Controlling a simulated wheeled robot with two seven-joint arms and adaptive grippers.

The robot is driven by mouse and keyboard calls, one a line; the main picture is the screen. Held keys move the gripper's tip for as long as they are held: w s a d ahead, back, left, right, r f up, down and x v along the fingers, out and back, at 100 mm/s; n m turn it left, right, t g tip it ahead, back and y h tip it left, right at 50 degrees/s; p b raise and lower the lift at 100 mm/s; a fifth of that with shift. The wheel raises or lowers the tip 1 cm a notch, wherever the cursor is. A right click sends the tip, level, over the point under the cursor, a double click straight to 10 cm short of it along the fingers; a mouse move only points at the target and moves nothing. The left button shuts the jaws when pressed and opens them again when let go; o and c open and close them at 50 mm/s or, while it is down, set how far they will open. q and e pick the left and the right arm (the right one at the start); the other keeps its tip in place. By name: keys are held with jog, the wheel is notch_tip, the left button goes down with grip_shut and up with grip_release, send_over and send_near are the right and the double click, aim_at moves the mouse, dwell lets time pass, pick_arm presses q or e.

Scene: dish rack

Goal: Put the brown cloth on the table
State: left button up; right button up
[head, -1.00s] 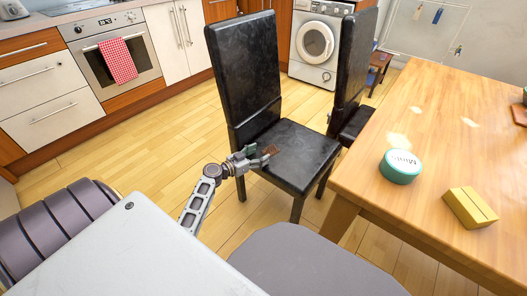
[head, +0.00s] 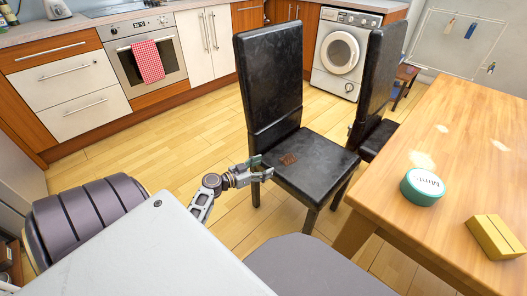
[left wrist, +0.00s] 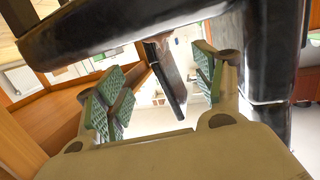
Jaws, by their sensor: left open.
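The brown cloth (head: 288,159) is a small dark-brown patch on the seat of the near black chair (head: 315,160). My left gripper (head: 263,168) is open and empty at the seat's front-left edge, a short way from the cloth and apart from it. The wooden table (head: 455,130) stands to the right of the chair. My right gripper is not in view.
On the table are a round green tin (head: 422,187) and a yellow block (head: 496,237); the tabletop behind them is largely clear. Open floor lies left of the chairs.

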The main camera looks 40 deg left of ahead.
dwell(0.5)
pick_arm(q)
jog(key=s+d+f+g, duration=0.3)
jog(key=s+d, duration=0.3)
jog(key=d, duration=0.4)
jog(key=s+d+f+n+g, duration=0.1)
jog(key=s+d+f+g, duration=0.2)
jog(key=s+d, duration=0.4)
jog(key=s+d+f+g, duration=0.3)
jog(key=s+d, duration=0.3)
jog(key=d, duration=0.7)
jog(key=shift+s+d+f+n, duration=0.2)
jog(key=shift+f+n, duration=0.1)
jog(key=shift+f, duration=0.15)
jog(key=shift+a, duration=0.1)
jog(key=shift+r+g, duration=0.15)
jog(key=shift+g, duration=0.15)
